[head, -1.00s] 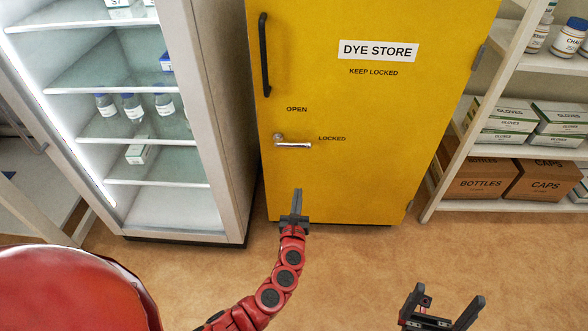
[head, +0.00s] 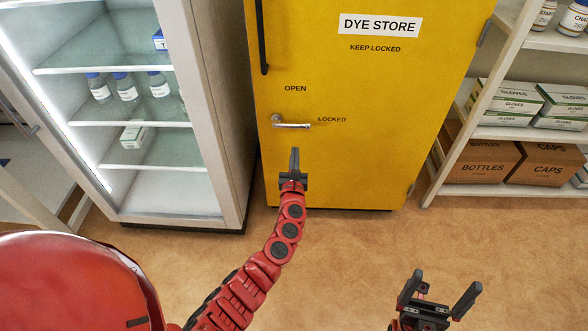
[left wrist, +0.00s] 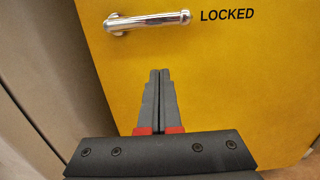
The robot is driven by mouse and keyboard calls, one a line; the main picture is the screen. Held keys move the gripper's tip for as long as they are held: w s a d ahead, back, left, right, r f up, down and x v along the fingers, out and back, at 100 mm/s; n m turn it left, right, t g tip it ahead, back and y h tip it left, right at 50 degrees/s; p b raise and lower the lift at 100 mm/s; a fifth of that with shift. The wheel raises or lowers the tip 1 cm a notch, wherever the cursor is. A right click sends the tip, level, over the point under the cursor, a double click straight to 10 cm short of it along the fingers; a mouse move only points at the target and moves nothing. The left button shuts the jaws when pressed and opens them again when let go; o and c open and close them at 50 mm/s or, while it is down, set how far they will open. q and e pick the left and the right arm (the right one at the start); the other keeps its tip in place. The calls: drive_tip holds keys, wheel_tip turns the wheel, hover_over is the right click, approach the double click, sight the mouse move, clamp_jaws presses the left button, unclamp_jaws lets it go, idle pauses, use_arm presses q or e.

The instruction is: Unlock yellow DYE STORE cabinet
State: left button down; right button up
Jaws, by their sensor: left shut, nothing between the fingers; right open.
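The yellow DYE STORE cabinet (head: 350,160) stands shut in front of me. Its silver lever handle (head: 292,124) lies level, with its free end pointing right at the word LOCKED (head: 332,119); the word OPEN (head: 295,88) is above it. In the left wrist view the lever (left wrist: 148,22) is ahead of and above my fingertips. My left gripper (head: 295,152) is shut and empty, just below the lever in the picture and apart from it. My right gripper (head: 440,285) is open and empty, low over the floor at the right.
A black vertical pull handle (head: 262,38) is on the cabinet's upper left. A glass-shelved fridge with bottles (head: 130,90) stands close on the left. White shelving with brown boxes (head: 480,160) stands on the right. The floor (head: 345,250) before the cabinet is clear.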

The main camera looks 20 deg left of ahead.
sight(297, 126)
use_arm(q)
drive_tip(key=shift+w+a+r+p, duration=0.25)
drive_tip(key=shift+w+r+p, duration=0.15)
drive_tip(key=shift+w+r, duration=0.5)
drive_tip(key=shift+w+a+r+p, duration=0.3)
drive_tip(key=shift+w+r, duration=0.35)
drive_tip(key=shift+r, duration=0.4)
